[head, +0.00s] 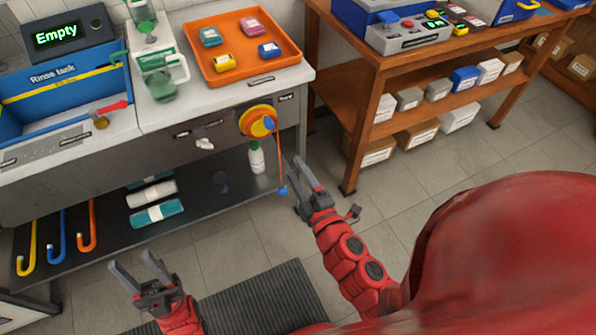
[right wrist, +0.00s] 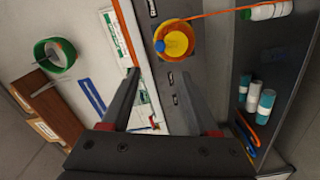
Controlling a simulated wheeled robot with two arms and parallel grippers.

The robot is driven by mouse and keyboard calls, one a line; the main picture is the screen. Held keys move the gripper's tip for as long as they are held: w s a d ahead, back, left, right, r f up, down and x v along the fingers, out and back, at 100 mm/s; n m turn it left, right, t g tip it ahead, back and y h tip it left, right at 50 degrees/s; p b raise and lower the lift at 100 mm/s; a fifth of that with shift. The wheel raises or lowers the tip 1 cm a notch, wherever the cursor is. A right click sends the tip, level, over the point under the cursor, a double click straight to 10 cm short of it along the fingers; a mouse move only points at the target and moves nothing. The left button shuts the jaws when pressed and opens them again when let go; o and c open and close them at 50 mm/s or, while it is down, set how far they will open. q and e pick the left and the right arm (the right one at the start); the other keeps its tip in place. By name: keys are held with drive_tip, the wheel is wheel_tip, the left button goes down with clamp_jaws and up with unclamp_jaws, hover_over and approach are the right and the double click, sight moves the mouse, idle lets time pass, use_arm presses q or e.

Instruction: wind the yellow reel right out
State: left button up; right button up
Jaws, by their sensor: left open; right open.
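The yellow reel (head: 258,121) with an orange rim is mounted on the front of the bench, below the worktop. A blue knob (head: 269,123) shows on its face. An orange cord (head: 277,160) hangs from the reel with a blue bead (head: 282,191) at its low end. My right gripper (head: 293,170) is open and empty, in front of the bench to the lower right of the reel. In the right wrist view, the reel (right wrist: 179,43) lies beyond the open fingers (right wrist: 158,76), apart from them. My left gripper (head: 130,261) is open and empty, low at the left, away from the reel.
An orange tray (head: 284,59) with several small coloured boxes stands on the worktop above the reel. A white bottle (head: 257,158) stands on the shelf below. A wooden rack (head: 372,85) is to the right. A blue rinse tank (head: 60,90) is at left. Floor between is clear.

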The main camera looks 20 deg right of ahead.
drive_tip(key=m+t+b, duration=0.4)
drive_tip(key=m+t, duration=0.1)
drive_tip(key=m, duration=1)
approach(271, 128)
drive_tip(key=shift+n+g, duration=0.3)
drive_tip(key=x, duration=1.1)
drive_tip(key=shift+s+r, duration=0.1)
drive_tip(key=shift+r, duration=0.15)
drive_tip(key=shift+c, duration=0.3)
clamp_jaws()
